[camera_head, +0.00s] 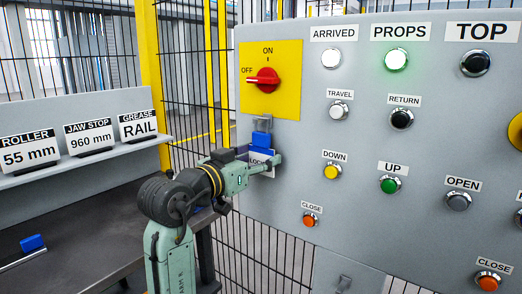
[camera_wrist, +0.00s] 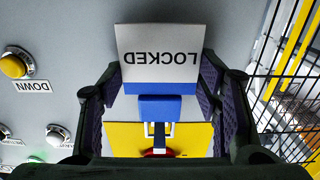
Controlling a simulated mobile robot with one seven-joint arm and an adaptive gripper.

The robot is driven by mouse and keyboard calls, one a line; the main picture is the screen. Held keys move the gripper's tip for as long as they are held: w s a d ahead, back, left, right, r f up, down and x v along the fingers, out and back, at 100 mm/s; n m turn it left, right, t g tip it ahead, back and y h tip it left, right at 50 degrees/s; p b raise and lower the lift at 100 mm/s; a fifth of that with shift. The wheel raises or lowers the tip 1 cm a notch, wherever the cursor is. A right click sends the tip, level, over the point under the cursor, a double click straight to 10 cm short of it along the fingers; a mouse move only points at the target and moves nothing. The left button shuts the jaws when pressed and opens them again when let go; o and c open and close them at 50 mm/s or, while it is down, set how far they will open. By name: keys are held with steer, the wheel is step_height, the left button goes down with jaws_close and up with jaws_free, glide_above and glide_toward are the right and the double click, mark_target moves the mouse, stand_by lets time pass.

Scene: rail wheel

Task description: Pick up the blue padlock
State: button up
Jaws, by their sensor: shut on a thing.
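The blue padlock (camera_head: 261,138) hangs at the grey hasp (camera_head: 262,123) under the yellow switch plate (camera_head: 285,78), its body upright. In the wrist view, which is upside down, the padlock (camera_wrist: 170,107) shows with its shackle towards the yellow plate. A white tag (camera_wrist: 160,52) reading LOCKED, with a blue band, is at its lower part. My gripper (camera_head: 262,165) is at the padlock's lower end. Its dark fingers (camera_wrist: 158,95) stand on both sides of the tag and are shut on the padlock. The exact finger contact is partly hidden. Whether the shackle passes through the hasp is unclear.
The red rotary switch (camera_head: 263,80) sits above the padlock. Buttons, including the yellow DOWN button (camera_head: 332,172), stick out to the right. A wire fence (camera_head: 185,110) and yellow post (camera_head: 147,45) are left. A blue block (camera_head: 33,243) lies on the dark bench (camera_head: 85,225).

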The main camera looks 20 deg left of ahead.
steer(key=shift+r+b, duration=0.4)
steer(key=shift+r, duration=0.4)
steer(key=b+v, duration=0.4)
steer(key=v, duration=1.4)
steer(key=shift+r, duration=0.15)
steer(key=shift+r+p, duration=0.45)
steer(key=shift+r, duration=0.05)
steer(key=shift+v, duration=1.8)
